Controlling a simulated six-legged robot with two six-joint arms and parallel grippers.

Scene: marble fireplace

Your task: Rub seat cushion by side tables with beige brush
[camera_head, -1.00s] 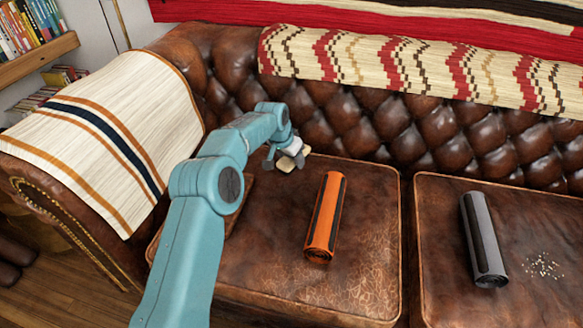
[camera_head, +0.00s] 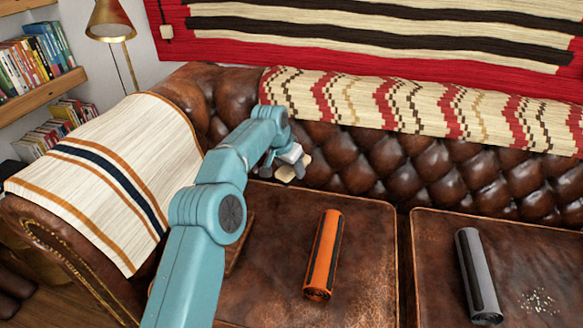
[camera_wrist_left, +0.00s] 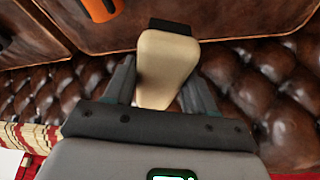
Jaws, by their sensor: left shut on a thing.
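My left gripper (camera_head: 290,160) hangs near the back of the left seat cushion (camera_head: 372,250), in front of the tufted backrest. It is shut on the beige brush (camera_head: 287,173). In the left wrist view, the brush (camera_wrist_left: 165,65) shows as a smooth beige body with a dark end, between the gripper's fingers (camera_wrist_left: 158,80). The right seat cushion (camera_head: 440,240) is brown leather, with a patch of pale crumbs (camera_head: 540,300) on it. My right gripper is not in view, and no side tables show.
An orange roll (camera_head: 323,255) lies on the left cushion and a grey roll (camera_head: 478,275) on the right one. A striped blanket (camera_head: 105,170) covers the left armrest. A patterned blanket (camera_head: 400,105) hangs over the backrest (camera_head: 350,160). A lamp (camera_head: 110,20) stands behind.

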